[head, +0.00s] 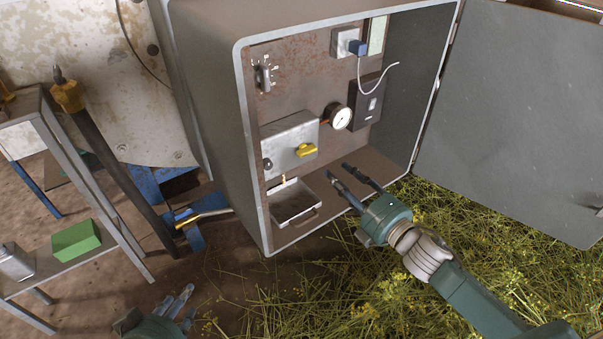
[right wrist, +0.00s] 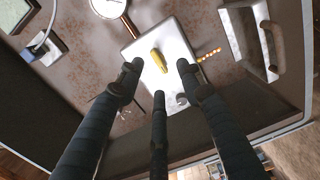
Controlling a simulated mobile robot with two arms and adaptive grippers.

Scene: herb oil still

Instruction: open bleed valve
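A yellow valve handle (head: 306,150), which I take to be the bleed valve, is on the front of a grey metal box (head: 287,138) inside the open cabinet. The yellow handle also shows in the right wrist view (right wrist: 159,61), between and beyond my fingers. My right gripper (head: 339,171) is open and empty, in front of the cabinet, right of and below the handle. It appears apart from the handle. In the right wrist view my right gripper (right wrist: 158,78) has its fingers spread. My left gripper (head: 180,304) is low in the head view, fingers spread and empty.
A pressure gauge (head: 340,117) is right of the box, near a black unit (head: 369,98). A metal tray (head: 292,216) is below the box. The cabinet door (head: 520,110) stands open at right. A rack with a green block (head: 76,240) is at left.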

